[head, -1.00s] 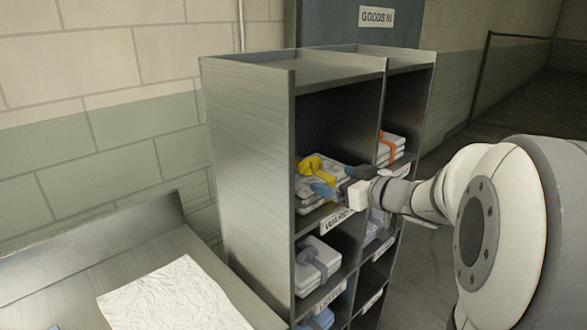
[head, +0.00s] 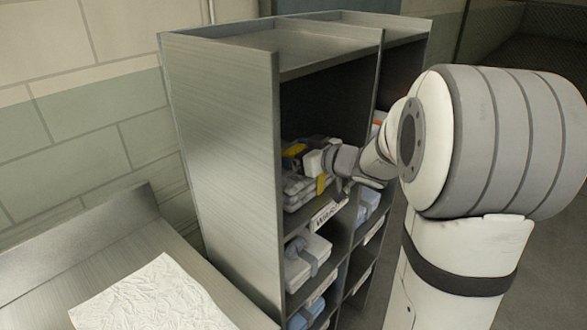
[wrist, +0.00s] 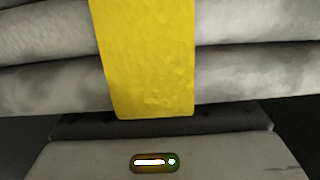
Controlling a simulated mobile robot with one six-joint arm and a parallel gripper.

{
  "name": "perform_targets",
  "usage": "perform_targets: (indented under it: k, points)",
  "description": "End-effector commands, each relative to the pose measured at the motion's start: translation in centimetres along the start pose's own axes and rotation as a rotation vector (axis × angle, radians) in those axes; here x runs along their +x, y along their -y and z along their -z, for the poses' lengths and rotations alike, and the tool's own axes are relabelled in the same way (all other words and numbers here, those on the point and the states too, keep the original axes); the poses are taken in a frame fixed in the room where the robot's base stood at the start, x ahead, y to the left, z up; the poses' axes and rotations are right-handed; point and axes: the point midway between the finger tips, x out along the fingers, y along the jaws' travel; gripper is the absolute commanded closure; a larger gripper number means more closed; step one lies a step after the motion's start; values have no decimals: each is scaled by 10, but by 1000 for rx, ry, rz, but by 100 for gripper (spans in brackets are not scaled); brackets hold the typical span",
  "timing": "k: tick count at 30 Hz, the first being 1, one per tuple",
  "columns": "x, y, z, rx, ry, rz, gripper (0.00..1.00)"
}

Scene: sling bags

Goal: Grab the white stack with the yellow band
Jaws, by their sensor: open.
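The white stack (head: 298,191) with the yellow band (head: 321,185) lies in the upper left compartment of the metal shelf unit. In the wrist view the stack's folded white layers (wrist: 250,68) fill the upper part, very close, with the yellow band (wrist: 148,60) running down the middle. My gripper (head: 300,155) reaches into that compartment at the stack's top, by the band's yellow upper part. It is open. Its fingertips are mostly hidden in the head view, and I cannot tell whether they touch the stack.
The shelf unit (head: 222,150) has side walls and a divider close around my gripper. A grey-banded white stack (head: 306,260) lies in the compartment below. A label (head: 326,215) is on the shelf's front edge. A bench with a crumpled white sheet (head: 150,300) stands at the left.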

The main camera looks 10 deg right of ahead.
Motion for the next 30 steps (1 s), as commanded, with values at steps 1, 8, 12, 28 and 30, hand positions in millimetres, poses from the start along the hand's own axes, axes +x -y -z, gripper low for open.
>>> perform_targets:
  k: [1, 8, 12, 28, 30]
  points:
    - [6, 0, 1, 0, 0, 2, 11]
    - [12, 1, 1, -2, 0, 0, 11]
    - [12, 1, 0, -2, 0, 0, 16]
    - [12, 2, 1, -2, 0, 2, 59]
    - [12, 2, 1, -2, 0, 2, 65]
